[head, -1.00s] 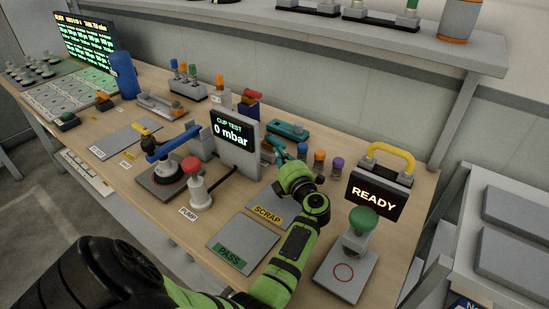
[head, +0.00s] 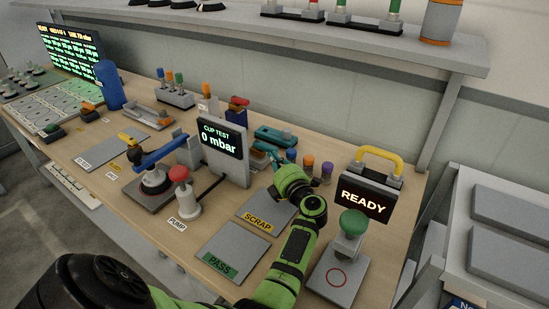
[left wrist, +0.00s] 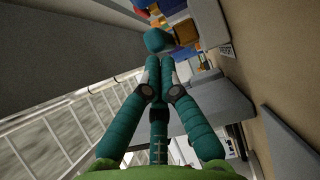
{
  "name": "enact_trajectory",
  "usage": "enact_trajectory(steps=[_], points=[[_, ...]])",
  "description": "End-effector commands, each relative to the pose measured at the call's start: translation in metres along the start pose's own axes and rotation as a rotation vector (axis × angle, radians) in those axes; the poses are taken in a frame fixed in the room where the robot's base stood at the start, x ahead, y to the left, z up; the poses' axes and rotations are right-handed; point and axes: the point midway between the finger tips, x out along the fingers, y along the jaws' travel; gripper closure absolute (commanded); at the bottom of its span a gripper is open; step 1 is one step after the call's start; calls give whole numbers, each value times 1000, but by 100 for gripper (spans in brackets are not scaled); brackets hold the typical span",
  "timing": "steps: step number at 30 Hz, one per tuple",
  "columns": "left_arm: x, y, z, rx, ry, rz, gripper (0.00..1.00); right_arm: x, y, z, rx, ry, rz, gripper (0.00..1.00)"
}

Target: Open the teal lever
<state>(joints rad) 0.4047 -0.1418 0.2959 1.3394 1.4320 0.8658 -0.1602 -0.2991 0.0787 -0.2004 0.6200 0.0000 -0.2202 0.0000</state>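A teal part (head: 276,138) lies at the back of the bench, right of the cup test screen; which piece of it is the lever is hard to tell at this size. My left gripper (head: 268,150), also teal, is just in front of it, pointing away from me. In the left wrist view a teal rounded knob (left wrist: 157,40) sits just past my fingertips (left wrist: 159,62). The two fingers lie close together and look shut. Whether they touch the knob is unclear. My right gripper is out of view.
The cup test screen (head: 221,150) stands close left of my left gripper. Small coloured-top containers (head: 308,164) stand close right. The READY sign (head: 364,196) with a yellow handle is further right. The grey scrap plate (head: 255,203) lies below my forearm.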

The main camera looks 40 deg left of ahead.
Motion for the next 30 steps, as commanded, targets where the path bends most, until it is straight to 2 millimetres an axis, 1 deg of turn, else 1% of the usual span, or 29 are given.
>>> enact_trajectory(steps=[2,5,12,15,18,22,30], points=[[0,3,0,-2,0,0,100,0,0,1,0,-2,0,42],[0,15,0,-6,1,1,100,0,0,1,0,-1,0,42],[0,62,0,-10,1,1,100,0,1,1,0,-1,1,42],[0,78,0,-7,1,1,100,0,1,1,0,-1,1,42],[0,90,0,-4,0,0,100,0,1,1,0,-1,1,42],[0,99,0,-2,1,0,100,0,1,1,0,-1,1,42],[0,100,0,-1,0,-1,100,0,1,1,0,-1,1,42]])
